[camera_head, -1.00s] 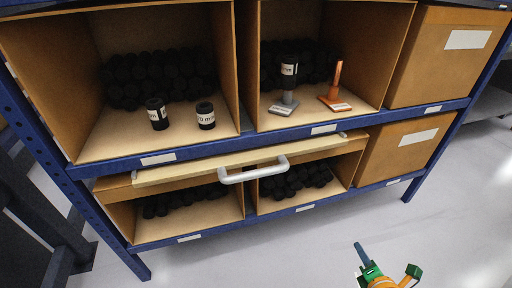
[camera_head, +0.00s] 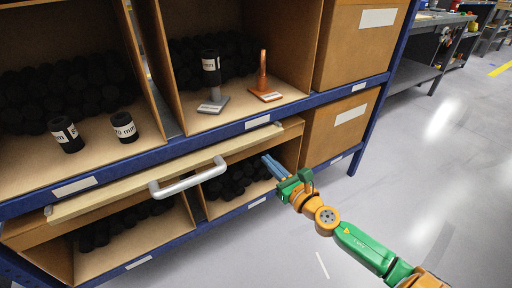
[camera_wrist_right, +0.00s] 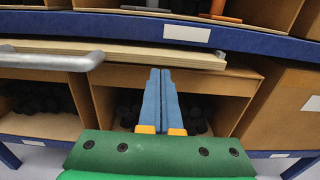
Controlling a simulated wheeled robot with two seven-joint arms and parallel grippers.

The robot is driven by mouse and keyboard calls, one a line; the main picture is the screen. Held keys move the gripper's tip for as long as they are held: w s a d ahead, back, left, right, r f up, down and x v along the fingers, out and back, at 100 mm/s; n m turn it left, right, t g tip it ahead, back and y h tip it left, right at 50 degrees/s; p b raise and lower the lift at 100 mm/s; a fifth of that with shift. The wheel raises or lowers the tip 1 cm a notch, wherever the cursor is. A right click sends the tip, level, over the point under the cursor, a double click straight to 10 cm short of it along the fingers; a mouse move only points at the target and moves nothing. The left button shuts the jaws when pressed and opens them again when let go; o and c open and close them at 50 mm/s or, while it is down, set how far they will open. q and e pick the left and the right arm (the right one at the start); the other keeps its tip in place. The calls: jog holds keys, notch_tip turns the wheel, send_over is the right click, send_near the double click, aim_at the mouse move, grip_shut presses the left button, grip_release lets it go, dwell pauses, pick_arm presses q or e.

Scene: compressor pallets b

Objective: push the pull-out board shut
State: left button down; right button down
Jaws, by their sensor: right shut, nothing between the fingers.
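The pull-out board (camera_head: 119,184) is a pale wooden panel under the blue middle shelf edge. It sticks out a little in front of the rack, with a grey bar handle (camera_head: 189,180) on its front. In the right wrist view the board (camera_wrist_right: 150,53) runs across the upper part, with the handle (camera_wrist_right: 52,62) at the left. My right gripper (camera_head: 268,160) is shut and empty, close to the board's right end and apart from the handle. Its blue fingers (camera_wrist_right: 160,75) point at the rack, their tips just below the board's edge; I cannot tell whether they touch it. My left gripper is not in view.
Two black labelled cylinders (camera_head: 66,135), a grey stand with a black cylinder (camera_head: 212,80) and an orange stand (camera_head: 263,80) are on the shelf above. Dark cylinders fill the bins. A cardboard box (camera_head: 333,126) is at right. The floor (camera_head: 400,180) on the right is clear.

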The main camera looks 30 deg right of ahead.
aim_at(251, 143)
jog(key=shift+w+a, duration=0.15)
jog(key=shift+w, duration=3.45)
